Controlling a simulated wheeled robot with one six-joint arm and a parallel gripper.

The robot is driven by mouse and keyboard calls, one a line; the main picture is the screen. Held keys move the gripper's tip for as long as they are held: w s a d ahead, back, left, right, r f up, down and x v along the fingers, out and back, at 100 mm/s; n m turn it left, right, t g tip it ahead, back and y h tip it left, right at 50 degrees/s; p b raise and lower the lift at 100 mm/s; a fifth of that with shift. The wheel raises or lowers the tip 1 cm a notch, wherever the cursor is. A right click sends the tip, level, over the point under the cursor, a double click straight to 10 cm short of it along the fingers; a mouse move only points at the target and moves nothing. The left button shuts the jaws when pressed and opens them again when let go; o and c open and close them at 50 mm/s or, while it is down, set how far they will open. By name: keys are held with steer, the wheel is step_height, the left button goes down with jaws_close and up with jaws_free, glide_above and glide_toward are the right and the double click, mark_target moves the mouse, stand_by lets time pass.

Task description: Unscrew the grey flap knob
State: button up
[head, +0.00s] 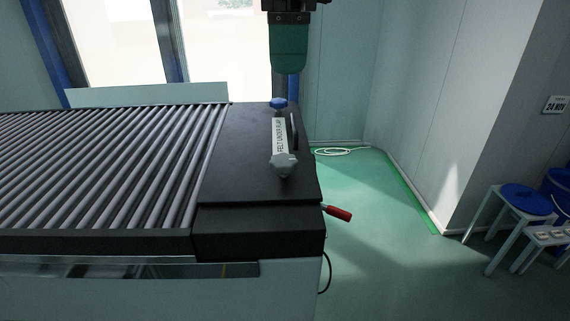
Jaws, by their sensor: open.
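The grey knob (285,164) sits at the near end of a pale flap (279,137) lettered "FELT UNDER FLAP". The flap lies on the black end panel (235,150) of a roller table. A blue knob (278,103) is at the flap's far end. My gripper (288,68) hangs from the top edge, teal and pointing down, above and beyond the flap in the picture. It is open, apart from both knobs, with nothing seen in it. Its fingers overlap in this view, so the gap between them is hidden.
Rollers (110,160) fill the table to the left. A red handle (338,213) sticks out from the panel's right side. A white cable coil (342,151) lies on the green floor. Stools with blue tops (527,199) stand at the right. The floor between is clear.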

mark_target(287, 159)
step_height(287, 159, down, 15)
steer(key=b, duration=1.3)
steer(key=shift+d+r, duration=0.1)
steer(key=c, duration=0.9)
